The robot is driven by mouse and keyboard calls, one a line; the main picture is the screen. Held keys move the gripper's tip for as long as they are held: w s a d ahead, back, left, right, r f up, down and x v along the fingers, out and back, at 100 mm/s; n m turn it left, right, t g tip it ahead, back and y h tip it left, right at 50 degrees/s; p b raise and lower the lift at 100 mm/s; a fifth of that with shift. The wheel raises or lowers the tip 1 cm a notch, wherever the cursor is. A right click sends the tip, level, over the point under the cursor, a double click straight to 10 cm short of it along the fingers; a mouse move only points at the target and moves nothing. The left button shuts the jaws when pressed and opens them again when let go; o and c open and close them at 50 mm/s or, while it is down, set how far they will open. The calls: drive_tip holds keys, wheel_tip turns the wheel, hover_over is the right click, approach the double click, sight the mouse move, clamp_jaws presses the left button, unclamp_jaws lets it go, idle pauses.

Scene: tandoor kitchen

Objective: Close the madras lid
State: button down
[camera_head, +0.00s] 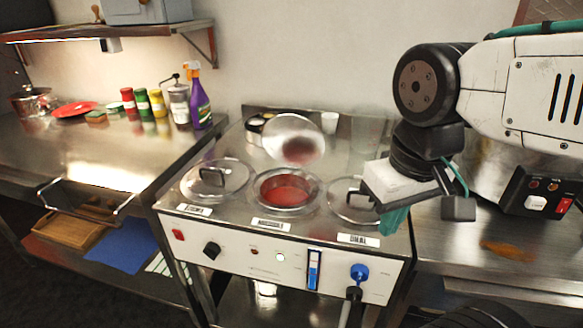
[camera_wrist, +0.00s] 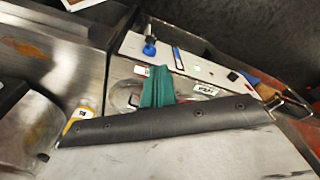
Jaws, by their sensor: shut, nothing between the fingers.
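The madras lid (camera_head: 293,138) stands open and tilted up behind the middle well of the steel counter unit, with a reddish patch on its face. The madras well (camera_head: 262,190) below it is uncovered and shows red sauce. The middle label (camera_head: 271,225) is on the front edge. My gripper (camera_head: 393,222), with teal fingers, is shut and empty. It appears over the right end of the unit, to the right of the open lid and apart from it. In the wrist view the teal fingers (camera_wrist: 157,90) are together, and the madras lid is not clearly visible.
A closed left lid (camera_head: 217,178) and a closed right lid (camera_head: 350,203), partly hidden by my gripper, flank the well. Small cups (camera_head: 329,122) stand behind. A purple spray bottle (camera_head: 200,105) and jars stand on the left counter. A switch box (camera_head: 537,200) is at right.

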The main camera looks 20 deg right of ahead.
wheel_tip(320, 180, up, 4)
drive_tip(key=r+m+g, duration=0.1)
drive_tip(key=m, duration=0.4)
hover_over(295, 138)
drive_tip(key=w+d, duration=0.1)
drive_tip(key=d, duration=0.3)
drive_tip(key=shift+w+a+f, duration=0.1)
drive_tip(key=shift+f, duration=0.15)
drive_tip(key=w+r+m+t, duration=0.1)
drive_tip(key=w+r+m, duration=0.1)
drive_tip(key=w+r, duration=0.35)
wheel_tip(295, 138, down, 12)
drive_tip(key=s+a, duration=0.1)
drive_tip(key=shift+s+h, duration=0.3)
drive_tip(key=shift+s, duration=0.1)
drive_tip(key=shift+r, duration=0.15)
